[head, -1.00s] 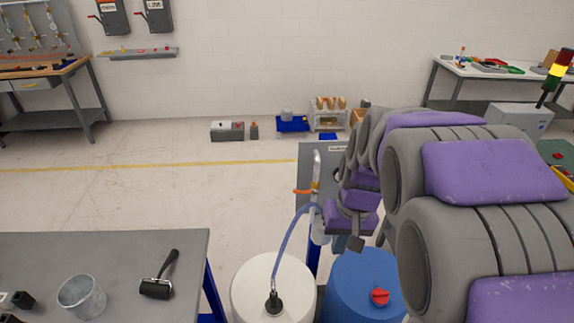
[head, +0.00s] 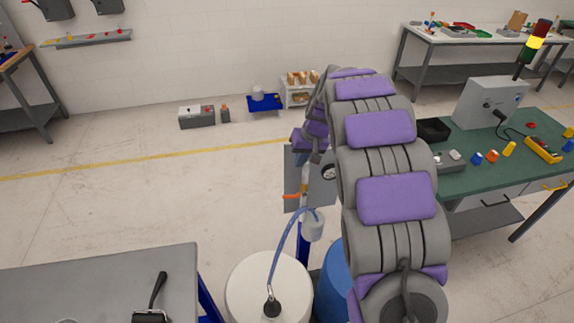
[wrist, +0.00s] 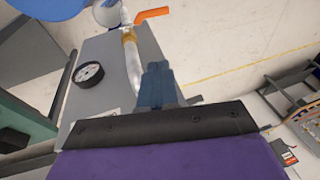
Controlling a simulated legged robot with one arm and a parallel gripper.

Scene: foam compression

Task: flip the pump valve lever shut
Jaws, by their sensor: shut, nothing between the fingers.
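The orange valve lever (head: 292,196) sticks out to the left from the pipe on the grey pump panel (head: 318,195). In the wrist view the lever (wrist: 152,14) is at the top, beside a brass valve body (wrist: 130,36) on a pale pipe. My gripper (wrist: 156,68) is shut and empty, its blue-grey fingers in front of the panel and overlapping the pipe in the picture. The fingers appear apart from the lever; whether they touch the pipe is unclear. In the head view my arm hides part of the panel.
A black-rimmed gauge (wrist: 89,74) is on the panel. A blue hose (head: 280,245) runs to a white drum (head: 250,290); a blue drum (head: 333,280) stands beside it. A grey table (head: 90,285) is at left and a green bench (head: 490,165) at right.

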